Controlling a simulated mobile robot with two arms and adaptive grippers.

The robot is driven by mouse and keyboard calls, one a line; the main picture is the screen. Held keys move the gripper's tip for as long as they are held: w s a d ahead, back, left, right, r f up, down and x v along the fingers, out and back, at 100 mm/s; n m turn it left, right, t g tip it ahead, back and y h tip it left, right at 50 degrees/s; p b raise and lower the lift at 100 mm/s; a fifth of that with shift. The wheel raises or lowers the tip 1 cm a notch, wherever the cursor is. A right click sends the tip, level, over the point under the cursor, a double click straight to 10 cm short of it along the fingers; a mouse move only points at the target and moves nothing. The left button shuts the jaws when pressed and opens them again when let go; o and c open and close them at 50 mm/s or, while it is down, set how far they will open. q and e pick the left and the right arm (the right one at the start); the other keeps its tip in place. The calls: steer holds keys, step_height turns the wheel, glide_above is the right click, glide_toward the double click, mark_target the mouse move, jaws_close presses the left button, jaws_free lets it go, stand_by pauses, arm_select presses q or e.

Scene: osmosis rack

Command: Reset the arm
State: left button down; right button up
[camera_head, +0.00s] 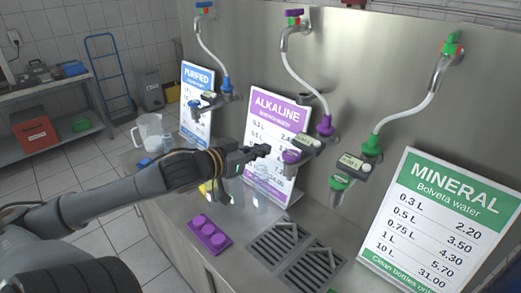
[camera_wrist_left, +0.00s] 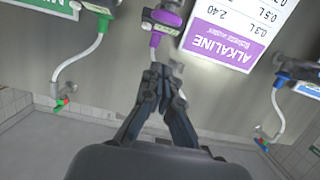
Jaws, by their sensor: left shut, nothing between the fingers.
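My left arm comes in from the left in the head view. Its gripper (camera_head: 262,151) is in front of the alkaline sign (camera_head: 262,118), close to the purple alkaline tap (camera_head: 292,156). In the left wrist view the gripper (camera_wrist_left: 160,72) has its fingertips together with nothing between them. The purple tap also shows there just beyond the fingertips (camera_wrist_left: 163,18). Whether the fingers touch the tap I cannot tell. My right gripper is not in view.
The green mineral tap (camera_head: 341,181) and mineral sign (camera_head: 440,225) are at the right. The purified sign (camera_head: 197,100) is behind left. A purple block (camera_head: 209,234), drain grates (camera_head: 285,240) and a clear jug (camera_head: 150,130) are on the steel counter.

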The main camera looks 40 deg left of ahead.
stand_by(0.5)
arm_select(q)
steer(key=s+d+f+n+g+y, duration=0.1)
steer(key=s+f+g, duration=0.3)
steer(key=f, duration=0.5)
steer(key=s+f+g+y, duration=0.1)
steer(key=s+f+y, duration=0.1)
steer(key=s+f, duration=0.5)
steer(key=s+d+f+m+g+h, duration=0.1)
steer(key=s+d+f+g, duration=0.2)
steer(key=s+d+f, duration=0.45)
steer(key=s+d+f+m+g+h, duration=0.1)
steer(key=s+d+f+g, duration=0.35)
steer(key=d, duration=0.65)
step_height(320, 180, down, 34)
steer(key=s+r+b, duration=0.1)
steer(key=s+b, duration=0.2)
steer(key=b, duration=0.3)
steer(key=s+a+f+g+b, duration=0.1)
steer(key=s+a+f+b, duration=0.1)
steer(key=s+f, duration=0.6)
steer(key=s+a+f+b, duration=0.1)
steer(key=s+f+b, duration=0.1)
steer(key=s+f, duration=0.5)
step_height(320, 180, down, 5)
steer(key=shift+s+a+m+g, duration=0.3)
steer(key=shift+s+a+g, duration=0.05)
steer(key=shift+s, duration=0.05)
